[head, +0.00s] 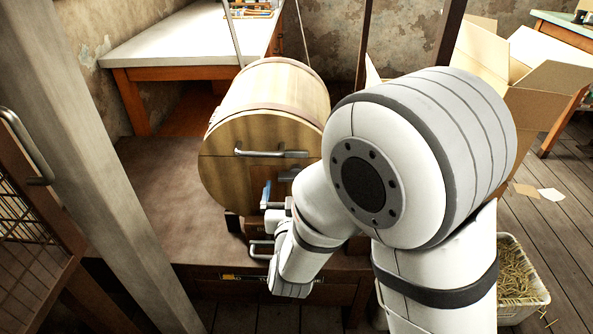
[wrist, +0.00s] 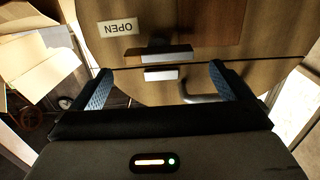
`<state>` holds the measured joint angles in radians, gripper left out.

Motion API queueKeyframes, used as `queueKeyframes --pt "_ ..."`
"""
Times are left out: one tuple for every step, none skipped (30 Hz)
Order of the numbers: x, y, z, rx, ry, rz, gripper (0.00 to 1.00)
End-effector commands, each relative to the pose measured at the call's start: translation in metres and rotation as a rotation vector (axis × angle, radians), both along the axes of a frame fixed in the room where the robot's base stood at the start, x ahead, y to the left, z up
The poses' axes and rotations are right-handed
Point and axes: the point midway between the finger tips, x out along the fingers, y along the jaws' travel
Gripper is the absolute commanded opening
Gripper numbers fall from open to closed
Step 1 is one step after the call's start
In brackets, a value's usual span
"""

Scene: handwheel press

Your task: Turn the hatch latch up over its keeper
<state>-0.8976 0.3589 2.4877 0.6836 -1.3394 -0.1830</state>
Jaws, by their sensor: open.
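A wooden drum (head: 265,100) lies on its side with a round hatch face (head: 228,172) toward me. Low on that face is a dark grey metal fitting (head: 288,174), partly hidden by my arm. I cannot tell which is latch and which is keeper. My gripper (wrist: 158,82) is open, its blue-padded fingers on either side of the second piece, with no clear contact. In the head view my gripper (head: 277,197) is at the lower hatch.
A bar handle (head: 271,153) crosses the hatch above my gripper. A grey post (head: 105,150) and mesh door (head: 25,220) stand left. A straw-filled bin (head: 520,285) and cardboard boxes (head: 548,90) are right.

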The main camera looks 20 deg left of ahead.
Motion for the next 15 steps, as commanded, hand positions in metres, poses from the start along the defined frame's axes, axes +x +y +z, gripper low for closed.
queueKeyframes --pt "0.01 0.001 -0.004 0.002 -0.001 -0.005 0.98" --pt "0.015 0.002 -0.003 0.001 -0.002 -0.005 0.98" --pt "0.02 0.004 -0.004 0.0 -0.001 -0.003 0.98" --pt "0.023 0.005 -0.004 0.0 -0.001 -0.003 0.98" --pt "0.026 0.005 -0.004 0.0 -0.001 -0.003 0.98" --pt "0.03 0.006 -0.003 0.0 -0.001 -0.003 0.98" --pt "0.032 0.007 -0.003 0.0 0.0 -0.002 0.98" --pt "0.034 0.007 -0.003 0.0 0.0 -0.002 0.98" --pt "0.035 0.008 -0.003 0.0 0.0 -0.001 0.98" --pt "0.036 0.008 -0.003 0.0 0.0 0.0 0.98" --pt "0.037 0.009 -0.003 0.0 0.0 0.0 0.98" --pt "0.038 0.009 -0.003 0.0 0.0 0.0 0.98" --pt "0.038 0.009 -0.002 0.0 0.0 0.0 0.98" --pt "0.038 0.009 -0.002 -0.001 0.0 0.0 0.98" --pt "0.038 0.009 -0.002 -0.001 0.0 0.0 0.98"
